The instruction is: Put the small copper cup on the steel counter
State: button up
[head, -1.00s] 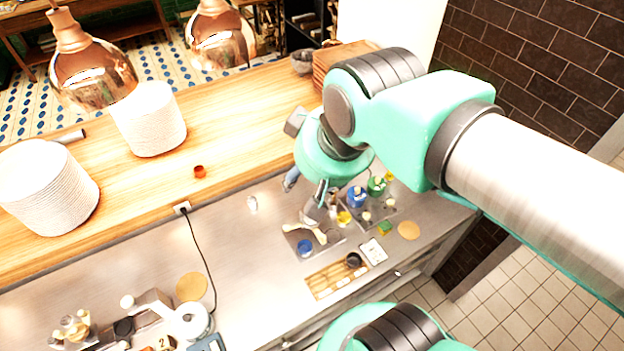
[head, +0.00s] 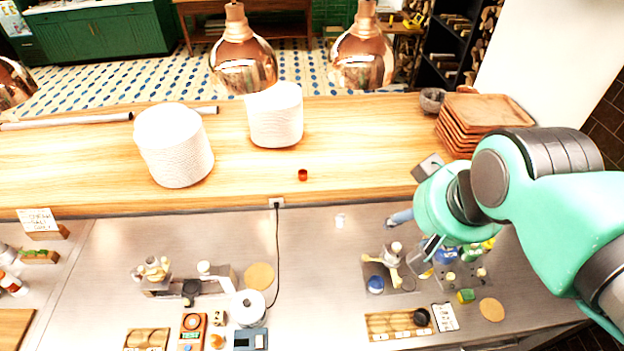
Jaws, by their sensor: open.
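The small copper cup (head: 303,175) stands on the raised wooden shelf (head: 365,150), in front of a tall white plate stack. The steel counter (head: 330,265) runs below and in front of that shelf. My gripper (head: 428,262) is at the right, over the counter's right part. It is open, with its fingers partly hidden by my wrist, and it is well apart from the cup.
Plate stacks (head: 175,150) and copper lamps (head: 243,65) are around the shelf. Jars crowd the right and a scale (head: 250,338) stands at the front.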

jog(key=w+a+r+g, duration=0.1)
jog(key=w, duration=0.8)
jog(key=w+a+r, duration=0.2)
jog(key=w, duration=0.7)
jog(key=w+a+f+g, duration=0.1)
jog(key=w+a+f, duration=0.15)
jog(key=w, duration=0.55)
jog(key=w+a+f, duration=0.1)
jog(key=w+f, duration=0.2)
jog(key=w, duration=0.5)
jog(key=w+a+f, duration=0.3)
jog(key=w+f, duration=0.5)
jog(key=f, duration=0.2)
jog(key=w+a+f+g, duration=0.1)
jog(key=w+a+f, duration=0.3)
jog(key=w+f, duration=0.4)
jog(key=w+a+f+g, duration=0.1)
jog(key=w+a+f, duration=0.2)
jog(key=w+f, duration=0.5)
notch_tip(320, 180, down, 4)
jog(key=shift+a+r, duration=0.15)
jog(key=shift+a, duration=0.15)
jog(key=shift+w+f+p, duration=0.15)
jog(key=shift+w+f, duration=0.05)
jog(key=shift+f, duration=1.25)
jog(key=shift+w+f+p, duration=0.2)
jog(key=shift+f, duration=1.2)
jog(key=shift+w+f+p, duration=0.15)
jog(key=shift+w+f, duration=0.05)
jog(key=shift+f, duration=1.25)
